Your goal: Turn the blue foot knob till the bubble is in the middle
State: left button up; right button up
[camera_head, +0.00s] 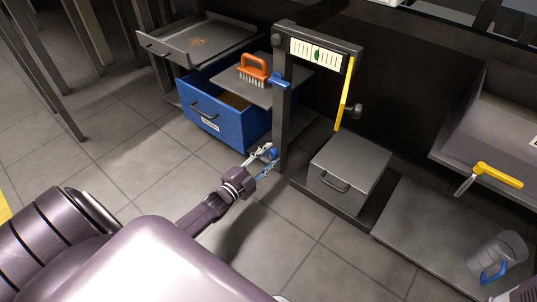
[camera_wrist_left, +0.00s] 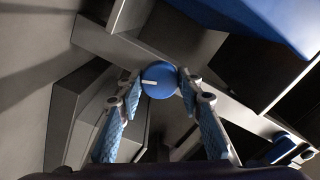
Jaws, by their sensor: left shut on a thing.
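The blue foot knob (camera_head: 272,153) sits low at the foot of the dark post in the head view. In the left wrist view the round blue knob (camera_wrist_left: 158,80) shows a white pointer line directed left. My left gripper (camera_head: 264,158) is shut on the knob, with one fingertip on each side of it; its fingers also show in the left wrist view (camera_wrist_left: 160,88). The white level scale (camera_head: 301,49) is on the top crossbar, and its green bubble (camera_head: 317,55) appears at about the middle.
A blue drawer (camera_head: 222,122) stands left of the post, with an orange-handled brush (camera_head: 255,66) above it. A grey tray (camera_head: 196,42) is behind. A grey box (camera_head: 349,168) stands right of the post. A yellow-handled tool (camera_head: 497,175) and a clear jug (camera_head: 503,250) are at right.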

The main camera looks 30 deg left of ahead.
pick_arm(q)
jog(key=shift+d+m, duration=0.1)
jog(key=shift+m, duration=0.8)
jog(key=o, duration=1.2)
jog(key=shift+c, duration=0.2)
jog(key=s+a, duration=0.1)
jog(key=s, duration=1.1)
jog(key=shift+f, duration=0.1)
